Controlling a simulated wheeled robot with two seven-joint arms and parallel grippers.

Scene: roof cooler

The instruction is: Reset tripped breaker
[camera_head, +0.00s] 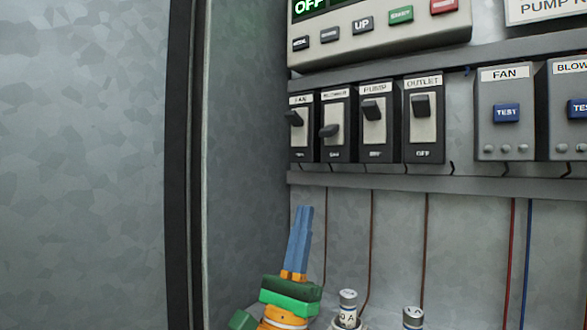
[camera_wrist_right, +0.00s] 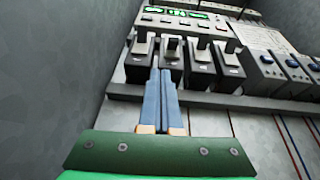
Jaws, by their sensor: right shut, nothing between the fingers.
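A row of black breakers with dark levers is on the panel in the head view: fan (camera_head: 303,128), blower (camera_head: 338,120), pump (camera_head: 378,122) and outlet (camera_head: 424,125). The blower lever (camera_head: 329,130) sits lower and more level than the others. My right gripper (camera_head: 305,208) is shut and empty, its blue fingers pointing up below the fan and blower breakers, apart from them in the head view. In the right wrist view the fingertips (camera_wrist_right: 162,72) appear in front of the blower breaker (camera_wrist_right: 170,55); contact cannot be told. My left gripper is out of view.
A controller (camera_head: 380,35) with an "OFF" display and buttons is above the breakers. Grey modules with blue TEST buttons (camera_head: 506,112) are to the right. A metal wall (camera_head: 245,150) is close on the left. Wires and small cylindrical parts (camera_head: 348,308) are below.

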